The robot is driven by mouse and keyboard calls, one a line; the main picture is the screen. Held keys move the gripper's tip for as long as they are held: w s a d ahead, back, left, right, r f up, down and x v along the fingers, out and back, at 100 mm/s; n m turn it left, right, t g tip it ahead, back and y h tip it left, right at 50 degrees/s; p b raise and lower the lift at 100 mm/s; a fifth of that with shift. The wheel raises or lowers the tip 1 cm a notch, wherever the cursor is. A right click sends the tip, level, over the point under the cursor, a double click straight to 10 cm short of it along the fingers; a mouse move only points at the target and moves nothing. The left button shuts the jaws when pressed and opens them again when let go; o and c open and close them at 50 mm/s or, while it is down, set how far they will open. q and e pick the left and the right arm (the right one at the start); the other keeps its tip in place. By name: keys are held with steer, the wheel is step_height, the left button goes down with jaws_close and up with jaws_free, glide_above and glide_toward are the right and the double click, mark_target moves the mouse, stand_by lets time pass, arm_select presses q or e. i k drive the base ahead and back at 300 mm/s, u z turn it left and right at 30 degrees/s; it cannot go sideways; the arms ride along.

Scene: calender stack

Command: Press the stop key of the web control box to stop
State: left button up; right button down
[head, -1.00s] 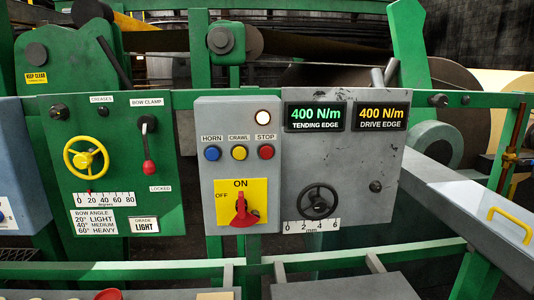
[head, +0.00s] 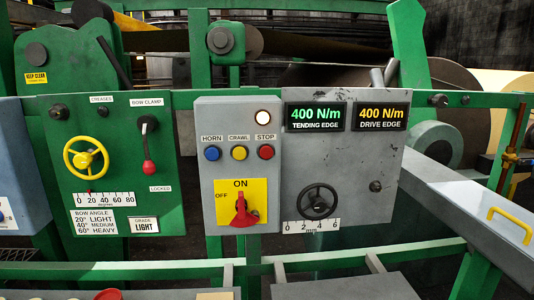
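The web control box (head: 210,180) is a grey panel in the middle of the head view. It carries a blue HORN key (head: 212,153), a yellow CRAWL key (head: 239,153) and a red STOP key (head: 266,152) in one row. A round lamp (head: 263,117) above the STOP key shines white. Below the keys, a red rotary switch (head: 242,212) on a yellow plate points up at ON. Neither of my grippers shows in the head view.
Left is a green panel (head: 160,205) with a yellow handwheel (head: 86,158) and a bow clamp lever (head: 148,150). Right is a grey panel (head: 350,160) with two 400 N/m displays and a black handwheel (head: 318,201). A green rail (head: 130,267) crosses in front, low down.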

mark_target(266, 152)
steer(key=k, duration=1.3)
steer(key=u, duration=0.65)
steer(key=i, duration=1.2)
steer(key=z, duration=0.7)
